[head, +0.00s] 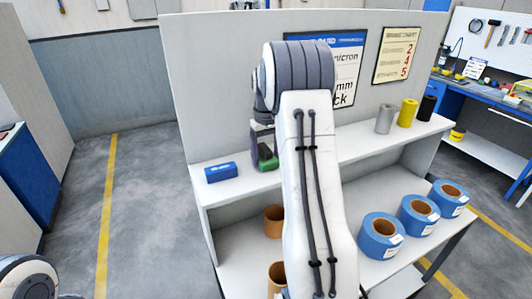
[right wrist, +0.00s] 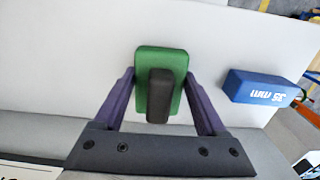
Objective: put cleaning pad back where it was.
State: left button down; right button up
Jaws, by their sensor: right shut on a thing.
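The cleaning pad is a green block with a dark handle on top. In the head view its green edge (head: 268,164) shows at the upper shelf, left of my right arm. In the right wrist view the pad (right wrist: 144,62) sits between the two purple fingers of my right gripper (right wrist: 158,82), which is shut on it. In the head view my right gripper (head: 264,148) is partly hidden behind its own arm. I cannot tell whether the pad touches the shelf. My left gripper is out of view.
A blue block (head: 221,172) lies left of the pad on the upper shelf (head: 350,141). Grey (head: 385,119), yellow (head: 407,113) and black (head: 427,107) rolls stand at its right. Blue coils (head: 381,236) and brown cores (head: 274,221) are on the lower surface. A panel (head: 225,80) rises behind.

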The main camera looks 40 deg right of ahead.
aim_at(266, 149)
jog(key=shift+f, duration=0.2)
jog(key=o, duration=1.2)
jog(key=shift+o, duration=0.2)
jog(key=shift+r, duration=0.55)
notch_tip(266, 149, up, 11)
jog(key=shift+r+b, duration=0.1)
jog(key=shift+b, duration=0.75)
